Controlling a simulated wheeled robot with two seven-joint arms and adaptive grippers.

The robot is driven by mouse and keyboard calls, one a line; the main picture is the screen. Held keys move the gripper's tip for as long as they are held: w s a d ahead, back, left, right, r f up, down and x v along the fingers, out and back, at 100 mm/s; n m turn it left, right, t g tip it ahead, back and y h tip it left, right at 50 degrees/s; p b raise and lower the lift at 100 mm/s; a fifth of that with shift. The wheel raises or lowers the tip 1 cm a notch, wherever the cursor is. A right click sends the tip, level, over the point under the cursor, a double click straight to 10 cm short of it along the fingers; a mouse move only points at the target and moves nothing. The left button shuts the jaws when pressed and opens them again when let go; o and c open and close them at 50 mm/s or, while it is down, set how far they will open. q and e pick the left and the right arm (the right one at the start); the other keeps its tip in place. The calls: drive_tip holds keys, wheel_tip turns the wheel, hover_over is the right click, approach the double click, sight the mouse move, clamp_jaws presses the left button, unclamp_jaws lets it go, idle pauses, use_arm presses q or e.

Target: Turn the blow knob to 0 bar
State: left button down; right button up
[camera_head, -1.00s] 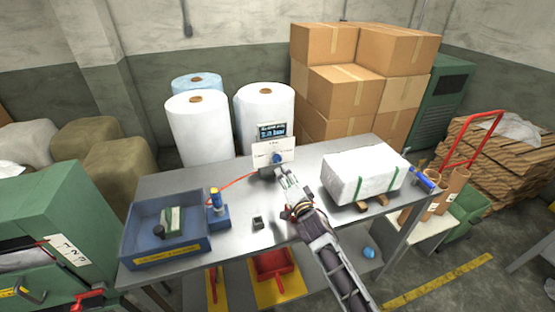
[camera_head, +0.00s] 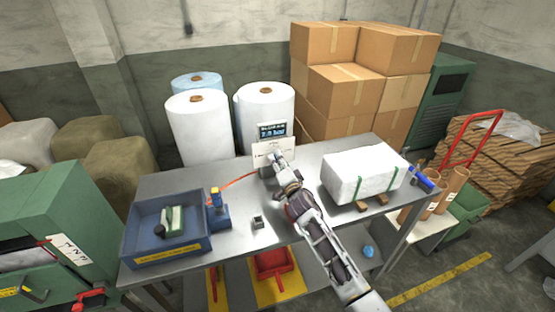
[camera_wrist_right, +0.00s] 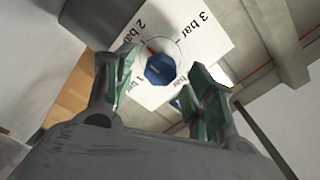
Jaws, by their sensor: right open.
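The blue blow knob (camera_wrist_right: 160,69) sits on a white dial plate (camera_wrist_right: 192,38) marked in bar, with 1, 2 and 3 bar readable in the right wrist view. A red pointer mark shows at the knob's edge on the 2 bar side. In the head view the plate (camera_head: 262,152) stands at the table's back under a small display (camera_head: 272,130); my right gripper hides the knob there. My right gripper (camera_wrist_right: 163,88) is open, its green-padded fingers on either side of the knob's lower part in the picture; contact cannot be told. My left gripper is out of view.
On the metal table (camera_head: 290,190) stand a blue tray (camera_head: 150,256), a blue bottle holder (camera_head: 219,216), a small dark block (camera_head: 258,222) and a white wrapped bale (camera_head: 362,174). An orange hose (camera_head: 240,180) runs toward the plate. White rolls (camera_head: 267,105) and cartons stand behind.

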drive_tip(key=shift+x, duration=1.4)
drive_tip(key=c, duration=1)
